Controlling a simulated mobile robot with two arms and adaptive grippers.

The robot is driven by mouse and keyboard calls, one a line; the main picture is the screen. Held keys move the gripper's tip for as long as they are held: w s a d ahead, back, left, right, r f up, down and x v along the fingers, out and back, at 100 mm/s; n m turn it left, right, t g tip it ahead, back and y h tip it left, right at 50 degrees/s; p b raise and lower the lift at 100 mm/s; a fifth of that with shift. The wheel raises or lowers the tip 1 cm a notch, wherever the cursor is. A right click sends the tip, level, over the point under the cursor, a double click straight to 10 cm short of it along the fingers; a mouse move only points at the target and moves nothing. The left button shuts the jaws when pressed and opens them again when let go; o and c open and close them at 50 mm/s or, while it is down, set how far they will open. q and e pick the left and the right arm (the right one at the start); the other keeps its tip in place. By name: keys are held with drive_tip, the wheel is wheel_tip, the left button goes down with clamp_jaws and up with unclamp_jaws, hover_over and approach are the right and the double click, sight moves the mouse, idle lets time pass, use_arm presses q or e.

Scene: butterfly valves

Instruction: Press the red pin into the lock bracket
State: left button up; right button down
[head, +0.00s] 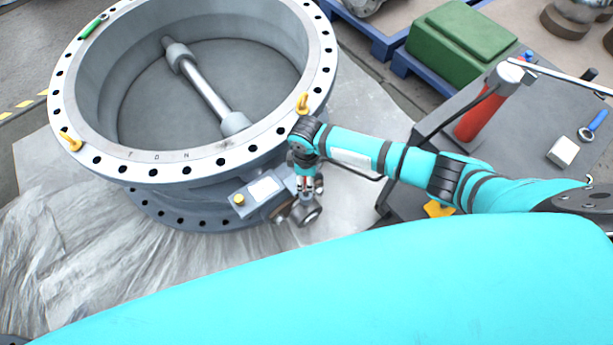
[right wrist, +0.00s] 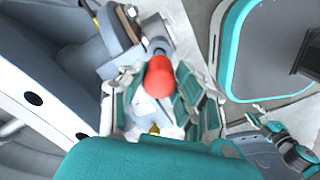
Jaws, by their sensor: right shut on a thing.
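The red pin (right wrist: 160,78) shows in the right wrist view between the two fingers of my right gripper (right wrist: 160,100), which is shut on it. In the head view my right gripper (head: 307,185) points down beside the valve's outer side, and only a little red shows between its fingers. Grey metal parts (right wrist: 125,40), which look like the lock bracket, lie just beyond the pin's far end. Whether the pin touches or enters them I cannot tell. My left gripper is not in view.
The large grey valve ring (head: 195,165) stands at left, with yellow lifting eyes (head: 70,141) on its flange. A dark cart (head: 535,115) with tools stands at right. A green case (head: 462,45) lies behind.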

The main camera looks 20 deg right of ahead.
drive_tip(key=shift+f+b, duration=1.05)
drive_tip(key=shift+f, duration=0.75)
drive_tip(key=shift+f+b, duration=0.6)
drive_tip(key=shift+f, duration=0.3)
drive_tip(key=c, duration=0.9)
unclamp_jaws()
drive_tip(key=shift+o, duration=0.7)
drive_tip(key=o, duration=0.4)
drive_tip(key=shift+r, duration=0.1)
